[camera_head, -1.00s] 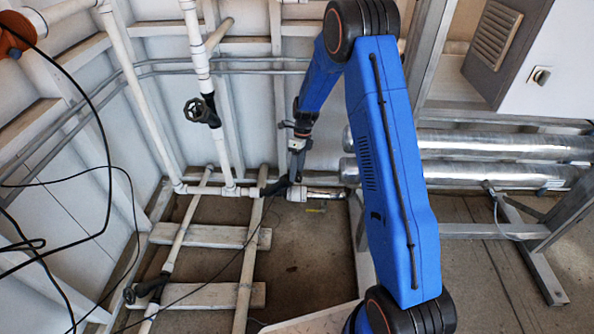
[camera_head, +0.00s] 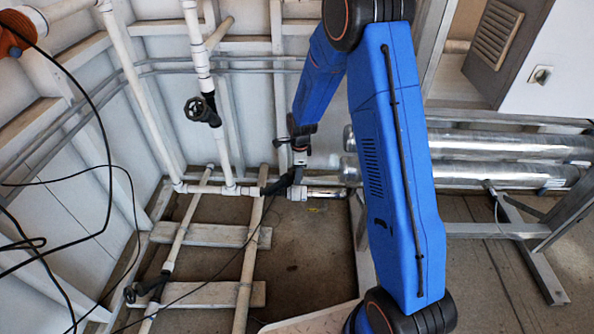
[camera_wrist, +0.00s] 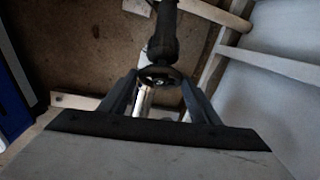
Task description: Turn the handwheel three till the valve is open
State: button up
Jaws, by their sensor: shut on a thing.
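A dark handwheel (camera_wrist: 160,76) on a black valve (camera_wrist: 162,35) shows in the wrist view, between the fingers of my gripper (camera_wrist: 158,92). My gripper is shut on this handwheel. In the head view my gripper (camera_head: 297,178) is low at the back, at the black valve (camera_head: 274,187) on the white horizontal pipe (camera_head: 210,189). The gripped handwheel is mostly hidden there by my wrist. I cannot read a number on any wheel or tell how far the valve is open.
Another black handwheel (camera_head: 195,109) is on the vertical white pipe, and one (camera_head: 131,294) is low at the left. Silver ducts (camera_head: 490,142) run at the right. Black cables (camera_head: 105,150) hang at the left. Bare floor (camera_head: 310,260) lies below my gripper.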

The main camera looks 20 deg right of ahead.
jog(key=shift+s+n+t, duration=0.1)
jog(key=shift+n+t, duration=0.5)
jog(key=shift+n, duration=0.1)
jog(key=shift+s+n+t, duration=0.1)
jog(key=shift+n+t, duration=0.5)
dwell(0.5)
jog(key=o, duration=1)
jog(key=v, duration=1.7)
jog(key=shift+s+r, duration=0.1)
jog(key=shift+o, duration=0.2)
